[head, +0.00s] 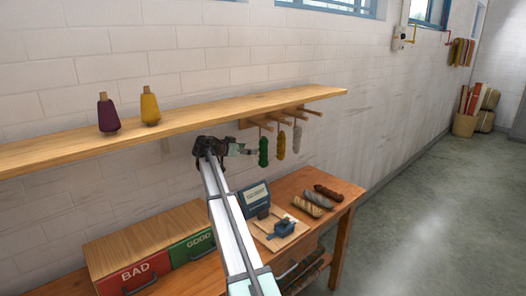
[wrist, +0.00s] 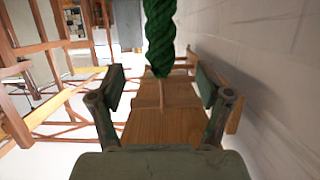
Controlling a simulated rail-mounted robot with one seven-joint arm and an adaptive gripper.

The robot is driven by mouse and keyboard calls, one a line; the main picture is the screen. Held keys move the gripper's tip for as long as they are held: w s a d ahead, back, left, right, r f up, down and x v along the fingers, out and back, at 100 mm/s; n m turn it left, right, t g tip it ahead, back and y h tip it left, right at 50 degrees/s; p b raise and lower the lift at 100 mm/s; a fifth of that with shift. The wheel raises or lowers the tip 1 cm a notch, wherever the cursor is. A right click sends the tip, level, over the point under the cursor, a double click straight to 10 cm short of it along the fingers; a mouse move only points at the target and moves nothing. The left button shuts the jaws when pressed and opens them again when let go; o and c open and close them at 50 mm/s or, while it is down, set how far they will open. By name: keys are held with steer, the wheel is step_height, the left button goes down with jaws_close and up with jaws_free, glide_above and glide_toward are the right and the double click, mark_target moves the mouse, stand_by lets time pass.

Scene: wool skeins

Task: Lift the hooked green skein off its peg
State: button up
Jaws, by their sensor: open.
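The green skein (head: 263,151) hangs from a wooden peg under the shelf, leftmost of three hanging skeins. My gripper (head: 250,151) is just left of it in the head view, pointing at it. In the wrist view the twisted green skein (wrist: 160,36) comes down from the top edge, in line with the gap of my gripper (wrist: 160,84). The fingers stand apart on either side, open and empty, with no visible touch. A thin hook or stick shows at the skein's end, before the wood. How deep the skein sits between the fingers is unclear.
A mustard skein (head: 280,145) and a grey skein (head: 297,138) hang close to the right. The long shelf (head: 220,107) lies above, bearing two yarn cones. Below are a bench (head: 343,206) with loose skeins, a blue device, and BAD (head: 140,273) and GOOD (head: 193,248) boxes.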

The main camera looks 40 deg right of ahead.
mark_target(259, 149)
steer(key=p+x, duration=0.1)
steer(key=x, duration=0.3)
steer(key=shift+d+f, duration=0.1)
steer(key=shift+d, duration=0.25)
steer(key=shift+w+d+p, duration=0.1)
steer(key=shift+d+p, duration=0.3)
steer(key=shift+d, duration=0.1)
steer(key=p+x, duration=0.1)
steer(key=x, duration=0.3)
steer(key=shift+d+f+p, duration=0.1)
steer(key=shift+f+p, duration=0.15)
steer(key=shift+p, duration=0.15)
steer(key=c, duration=1.2)
